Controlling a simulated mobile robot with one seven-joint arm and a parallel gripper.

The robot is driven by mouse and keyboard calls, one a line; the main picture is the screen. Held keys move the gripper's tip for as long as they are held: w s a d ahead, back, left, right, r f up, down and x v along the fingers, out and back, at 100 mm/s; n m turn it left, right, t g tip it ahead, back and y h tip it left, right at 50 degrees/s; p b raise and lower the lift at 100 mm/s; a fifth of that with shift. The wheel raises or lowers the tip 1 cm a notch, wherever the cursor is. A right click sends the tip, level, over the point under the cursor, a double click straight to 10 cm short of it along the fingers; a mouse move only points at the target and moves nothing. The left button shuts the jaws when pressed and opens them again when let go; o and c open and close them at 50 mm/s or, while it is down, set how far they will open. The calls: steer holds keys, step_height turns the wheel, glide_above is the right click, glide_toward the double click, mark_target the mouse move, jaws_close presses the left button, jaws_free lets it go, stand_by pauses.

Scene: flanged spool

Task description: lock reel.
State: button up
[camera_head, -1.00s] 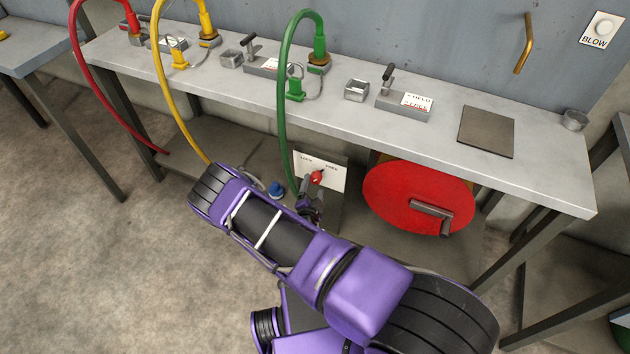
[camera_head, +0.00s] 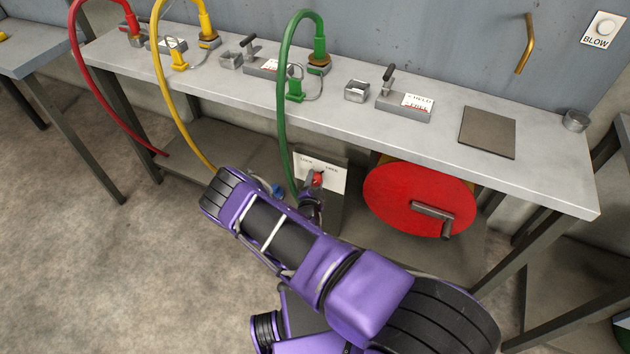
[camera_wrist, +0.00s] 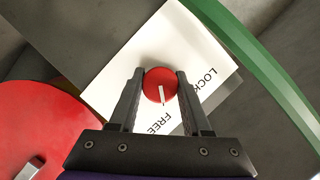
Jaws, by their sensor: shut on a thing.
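The red knob (camera_wrist: 157,78) has a white pointer line and sits on a white plate (camera_wrist: 110,84) printed LOCK and FREE. In the wrist view its line points down, toward the word FREE and away from LOCK. My gripper (camera_wrist: 161,82) is shut on the knob, one finger on each side. In the head view the knob (camera_head: 317,179) shows below the bench edge, with my gripper (camera_head: 312,200) just in front of it, mostly hidden by my arm. The red reel (camera_head: 395,205) with a grey crank handle (camera_head: 432,214) is to the right of the plate.
A green hose (camera_head: 283,120) hangs close to the left of the plate, and crosses the right of the wrist view (camera_wrist: 265,75). The bench top (camera_head: 435,135) overhangs the knob and reel. A blue object (camera_head: 278,190) is partly hidden behind my arm.

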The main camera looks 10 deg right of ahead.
jaws_close()
steer(key=shift+n, duration=0.3)
steer(key=shift+r+n+g+h, duration=0.1)
steer(key=shift+n+g+h, duration=0.4)
steer(key=shift+n+g, duration=0.3)
steer(key=n+g+h, duration=0.1)
steer(key=n, duration=0.1)
steer(key=shift+n, duration=0.4)
steer(key=shift+n+g+h, duration=0.5)
steer(key=shift+n+h, duration=0.2)
steer(key=shift+n, duration=0.5)
steer(key=shift+n+g+h, duration=0.4)
steer(key=shift+n+h, duration=0.4)
steer(key=shift+n, duration=0.2)
